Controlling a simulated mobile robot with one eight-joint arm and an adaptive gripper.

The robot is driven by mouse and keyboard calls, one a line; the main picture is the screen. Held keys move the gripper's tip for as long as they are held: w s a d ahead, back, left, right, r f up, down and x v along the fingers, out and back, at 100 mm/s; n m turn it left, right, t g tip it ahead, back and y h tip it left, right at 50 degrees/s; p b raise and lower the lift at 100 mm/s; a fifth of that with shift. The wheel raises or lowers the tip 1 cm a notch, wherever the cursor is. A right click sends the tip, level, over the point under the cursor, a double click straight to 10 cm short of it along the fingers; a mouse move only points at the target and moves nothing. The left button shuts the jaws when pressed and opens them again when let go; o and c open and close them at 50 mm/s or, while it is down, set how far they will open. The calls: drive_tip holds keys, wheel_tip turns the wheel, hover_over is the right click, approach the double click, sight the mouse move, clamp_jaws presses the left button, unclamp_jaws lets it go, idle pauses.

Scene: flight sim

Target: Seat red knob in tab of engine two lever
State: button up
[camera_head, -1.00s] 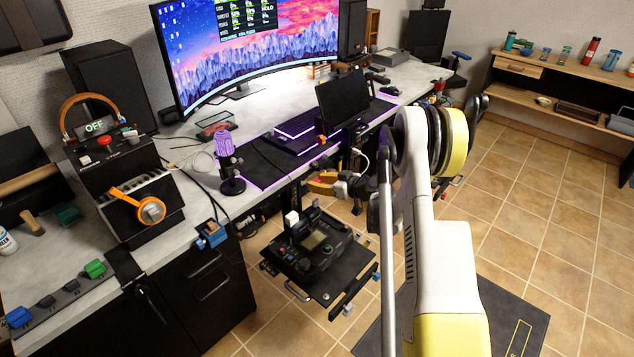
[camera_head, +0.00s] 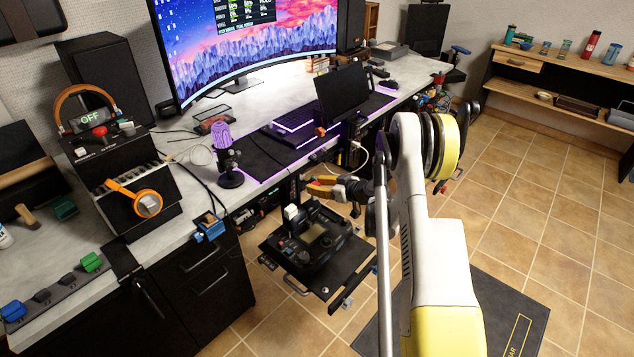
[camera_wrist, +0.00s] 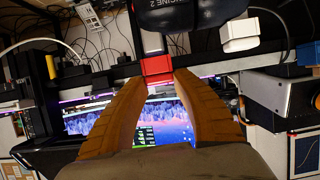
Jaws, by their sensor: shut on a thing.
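My gripper (camera_wrist: 157,82) is shut on a small red block, the red knob (camera_wrist: 156,66), held between the tips of its orange-brown fingers in the wrist view. A black lever head marked ENGINE 2 (camera_wrist: 182,12) is at the top of that view, just above the knob. I cannot tell whether the knob touches it; its tab is not clear. A white block (camera_wrist: 240,32) is right of the lever. In the head view my gripper (camera_head: 309,187) is beside and above the black throttle unit (camera_head: 318,238), which has a white knob (camera_head: 291,212). The red knob cannot be made out there.
The throttle unit sits on a black tray (camera_head: 335,278) in front of the desk (camera_head: 262,172). A purple microphone (camera_head: 223,146), a laptop (camera_head: 341,95) and a large monitor (camera_head: 250,50) are on the desk. The tiled floor to the right is open.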

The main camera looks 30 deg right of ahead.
drive_tip(key=shift+f, duration=1.3)
drive_tip(key=o, duration=1)
drive_tip(key=v, duration=1.2)
drive_tip(key=shift+r, duration=0.1)
